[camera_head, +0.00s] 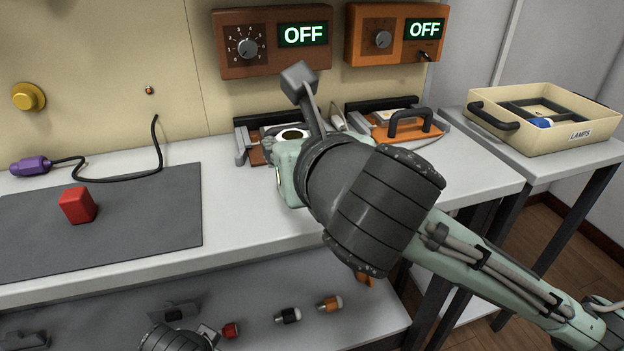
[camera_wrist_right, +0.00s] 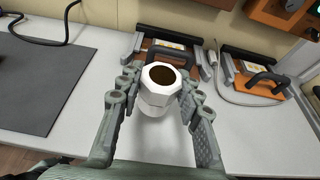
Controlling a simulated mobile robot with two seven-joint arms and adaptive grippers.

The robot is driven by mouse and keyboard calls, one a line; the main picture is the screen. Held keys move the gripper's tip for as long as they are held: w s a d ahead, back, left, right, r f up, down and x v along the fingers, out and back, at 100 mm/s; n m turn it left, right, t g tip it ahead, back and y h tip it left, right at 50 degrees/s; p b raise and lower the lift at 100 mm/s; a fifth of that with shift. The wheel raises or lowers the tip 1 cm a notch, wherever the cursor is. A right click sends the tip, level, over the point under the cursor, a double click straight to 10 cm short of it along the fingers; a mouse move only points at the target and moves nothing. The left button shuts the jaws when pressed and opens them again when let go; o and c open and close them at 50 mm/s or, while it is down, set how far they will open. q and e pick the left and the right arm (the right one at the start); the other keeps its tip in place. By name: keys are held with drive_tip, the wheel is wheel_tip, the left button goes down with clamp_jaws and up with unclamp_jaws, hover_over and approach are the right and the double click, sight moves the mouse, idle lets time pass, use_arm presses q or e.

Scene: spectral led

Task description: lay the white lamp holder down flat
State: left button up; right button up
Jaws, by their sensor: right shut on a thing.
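The white lamp holder (camera_wrist_right: 160,88) is a pale, faceted, short tube with a dark brownish open top. In the right wrist view it stands between the fingers of my right gripper (camera_wrist_right: 157,98), which is shut on it. Its open end faces up toward the camera. In the head view only its rim (camera_head: 293,133) shows behind my right gripper (camera_head: 288,148); my arm hides much of the area. I cannot tell whether its lower end touches the white bench (camera_head: 240,222). My left gripper is not clearly in view; a dark part of mine shows at the bottom edge.
Two clamp fixtures stand close behind the holder, one with an orange plate (camera_head: 405,127). A red block (camera_head: 77,205) sits on the grey mat (camera_head: 130,225). A cream lamps crate (camera_head: 560,148) stands right. Several lamps lie on the lower shelf. Bare bench lies between mat and gripper.

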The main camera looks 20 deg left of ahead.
drive_tip(key=shift+w+d+f, duration=0.2)
drive_tip(key=shift+d+f, duration=0.15)
drive_tip(key=shift+d, duration=0.15)
drive_tip(key=shift+w+d+f, duration=0.2)
drive_tip(key=shift+d+f, duration=0.15)
drive_tip(key=shift+d, duration=0.15)
drive_tip(key=shift+d+f, duration=0.15)
drive_tip(key=shift+f, duration=0.05)
use_arm(q)
drive_tip(key=shift+a+b+v, duration=0.2)
drive_tip(key=shift+b+v, duration=0.1)
drive_tip(key=shift+v, duration=0.65)
drive_tip(key=shift+a+b+v, duration=0.25)
drive_tip(key=shift+b+v, duration=0.05)
drive_tip(key=shift+v, duration=0.65)
use_arm(e)
drive_tip(key=shift+w+f, duration=0.1)
drive_tip(key=shift+f, duration=1.7)
drive_tip(key=shift+f, duration=0.15)
drive_tip(key=o, duration=1.1)
drive_tip(key=shift+o, duration=0.2)
use_arm(q)
drive_tip(key=shift+d+r, duration=0.1)
use_arm(e)
drive_tip(key=shift+r, duration=0.2)
